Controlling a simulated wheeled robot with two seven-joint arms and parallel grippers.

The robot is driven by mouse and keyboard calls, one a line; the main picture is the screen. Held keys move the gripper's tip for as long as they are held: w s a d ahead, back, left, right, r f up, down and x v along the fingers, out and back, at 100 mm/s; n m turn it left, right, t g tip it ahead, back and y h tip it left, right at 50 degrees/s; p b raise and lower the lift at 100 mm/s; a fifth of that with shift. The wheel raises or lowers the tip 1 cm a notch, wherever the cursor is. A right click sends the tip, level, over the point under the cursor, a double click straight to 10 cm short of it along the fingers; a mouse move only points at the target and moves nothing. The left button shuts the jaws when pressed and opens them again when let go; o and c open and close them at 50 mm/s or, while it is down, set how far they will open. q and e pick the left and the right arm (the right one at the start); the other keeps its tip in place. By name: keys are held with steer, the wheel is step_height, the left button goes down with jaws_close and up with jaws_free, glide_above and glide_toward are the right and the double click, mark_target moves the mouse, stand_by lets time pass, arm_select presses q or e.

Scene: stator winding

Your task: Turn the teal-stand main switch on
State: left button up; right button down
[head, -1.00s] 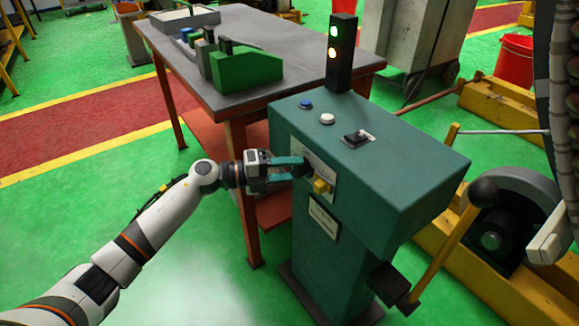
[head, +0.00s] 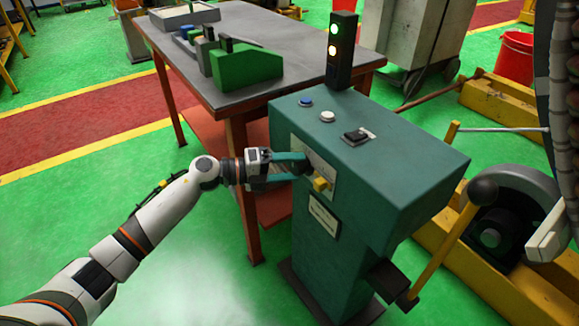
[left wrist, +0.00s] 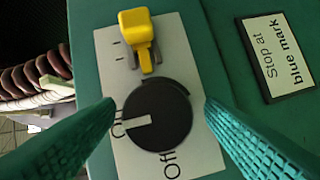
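The teal stand (head: 350,190) stands in the middle of the head view. Its main switch, a round black knob (left wrist: 158,115) with a white pointer mark, shows in the left wrist view on a pale plate. The mark points left to the partly covered "On" label (left wrist: 120,124); the "Off" label (left wrist: 170,163) is below right. My left gripper (head: 303,167) is at the stand's front face. In the left wrist view its teal fingers (left wrist: 159,108) are open on either side of the knob, with small gaps to it. My right gripper is out of view.
A yellow toggle (left wrist: 138,38) sits just above the knob on the plate. A "Stop at blue mark" sign (left wrist: 282,55) is beside it. The stand's top has blue and white buttons and a black switch (head: 356,135). A light tower (head: 341,50) is lit. A workbench (head: 190,70) stands behind.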

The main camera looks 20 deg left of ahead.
arm_select(q)
steer(key=v, duration=1.2)
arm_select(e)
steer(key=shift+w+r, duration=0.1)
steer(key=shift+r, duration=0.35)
arm_select(q)
steer(key=shift+r, duration=0.1)
